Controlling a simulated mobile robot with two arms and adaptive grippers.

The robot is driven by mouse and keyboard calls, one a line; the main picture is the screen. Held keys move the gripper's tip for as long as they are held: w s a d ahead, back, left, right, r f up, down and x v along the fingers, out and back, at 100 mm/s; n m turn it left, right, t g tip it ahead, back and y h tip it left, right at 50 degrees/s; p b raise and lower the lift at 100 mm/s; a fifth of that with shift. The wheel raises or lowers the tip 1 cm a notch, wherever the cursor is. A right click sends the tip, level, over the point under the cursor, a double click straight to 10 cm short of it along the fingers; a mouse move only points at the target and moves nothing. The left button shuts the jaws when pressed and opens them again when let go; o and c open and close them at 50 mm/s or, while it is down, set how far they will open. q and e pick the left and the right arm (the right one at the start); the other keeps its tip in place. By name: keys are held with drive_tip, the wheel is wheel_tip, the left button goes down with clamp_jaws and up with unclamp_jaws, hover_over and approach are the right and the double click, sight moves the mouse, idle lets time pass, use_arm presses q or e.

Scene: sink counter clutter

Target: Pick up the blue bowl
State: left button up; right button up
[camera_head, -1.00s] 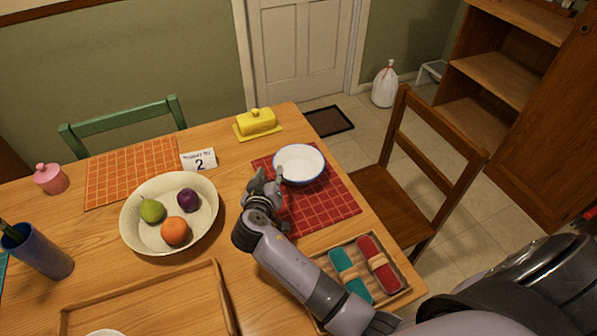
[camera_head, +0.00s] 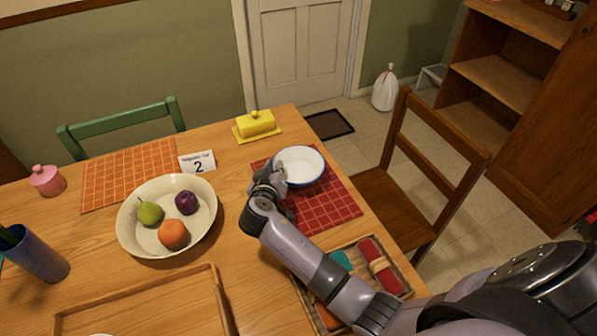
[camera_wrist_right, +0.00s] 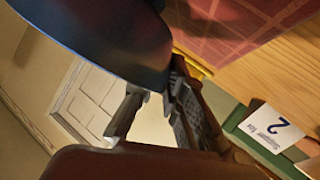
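The blue bowl (camera_head: 300,164) has a white inside and a blue rim. It is tilted over the red placemat (camera_head: 325,208), at the mat's far end. In the right wrist view its dark blue outside (camera_wrist_right: 105,35) fills the upper left, with the mat beyond it. My right gripper (camera_head: 272,178) is at the bowl's left rim and appears shut on it. Its fingers also show in the right wrist view (camera_wrist_right: 158,90), by the bowl's edge; the exact contact is partly hidden. My left gripper is not in view.
A cream fruit bowl (camera_head: 128,232) stands left of my right arm. A yellow butter dish (camera_head: 256,124) and a number 2 card (camera_head: 198,162) are behind. A wooden tray with cloth rolls (camera_head: 398,270) lies partly under my forearm. A brown chair (camera_head: 400,195) stands right of the table.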

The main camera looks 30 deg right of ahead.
clamp_jaws()
drive_tip(key=shift+r, duration=0.1)
idle(0.4)
drive_tip(key=shift+r, duration=0.65)
wheel_tip(320, 180, up, 19)
drive_tip(key=s+a+r+n+t+y, duration=0.2)
drive_tip(key=s+a+r+n+y, duration=0.2)
drive_tip(key=s, duration=0.6)
wheel_tip(320, 180, up, 3)
drive_tip(key=n+y, duration=0.2)
drive_tip(key=y, duration=0.1)
drive_tip(key=shift+s+n+y, duration=0.3)
drive_tip(key=shift+s, duration=0.05)
